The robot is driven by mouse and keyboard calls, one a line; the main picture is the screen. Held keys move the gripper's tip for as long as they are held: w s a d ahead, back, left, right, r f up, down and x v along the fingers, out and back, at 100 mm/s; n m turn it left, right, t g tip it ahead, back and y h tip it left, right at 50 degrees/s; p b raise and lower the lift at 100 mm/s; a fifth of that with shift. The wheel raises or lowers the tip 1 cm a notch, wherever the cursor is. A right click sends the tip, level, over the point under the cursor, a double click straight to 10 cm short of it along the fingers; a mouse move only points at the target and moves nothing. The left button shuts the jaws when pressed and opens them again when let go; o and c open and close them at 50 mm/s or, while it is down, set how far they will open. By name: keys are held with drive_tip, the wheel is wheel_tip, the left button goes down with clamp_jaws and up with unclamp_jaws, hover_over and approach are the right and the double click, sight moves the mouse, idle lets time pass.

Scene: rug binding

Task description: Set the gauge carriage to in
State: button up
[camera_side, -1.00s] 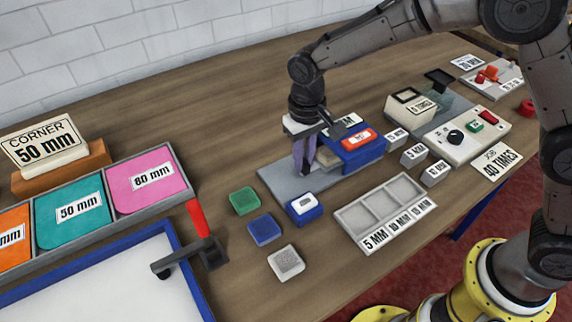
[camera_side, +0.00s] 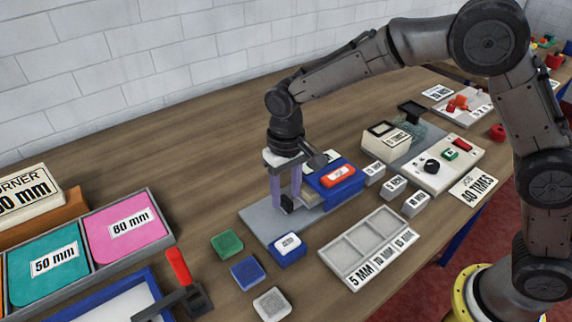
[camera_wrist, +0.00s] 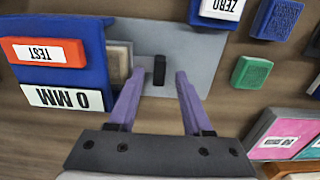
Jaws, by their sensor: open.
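The gauge has a grey base plate (camera_side: 262,222), a blue housing (camera_side: 343,190) with a red TEST button (camera_side: 338,174) and a 0 MM label (camera_wrist: 63,97). A small black post (camera_wrist: 159,70), seemingly the carriage handle, stands on the plate; a pale block (camera_wrist: 119,62) sits between it and the housing. My gripper (camera_side: 285,203) points down over the plate, its purple fingers apart. In the wrist view the open fingertips (camera_wrist: 156,77) lie either side of the black post, with a gap at each side. Whether the fingers reach down around it is unclear.
A blue ZERO button (camera_side: 287,245) stands close in front of the plate, with green (camera_side: 227,243), blue (camera_side: 248,272) and grey (camera_side: 271,303) blocks nearby. A grey sorting tray (camera_side: 362,248) and small label blocks (camera_side: 395,186) lie to the right. The table behind the gauge is clear.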

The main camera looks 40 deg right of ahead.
wheel_tip(320, 180, up, 12)
drive_tip(key=shift+r, duration=0.2)
drive_tip(key=shift+r, duration=0.15)
idle(0.4)
wheel_tip(320, 180, down, 14)
drive_tip(key=shift+r, duration=0.1)
idle(0.5)
clamp_jaws()
idle(1.4)
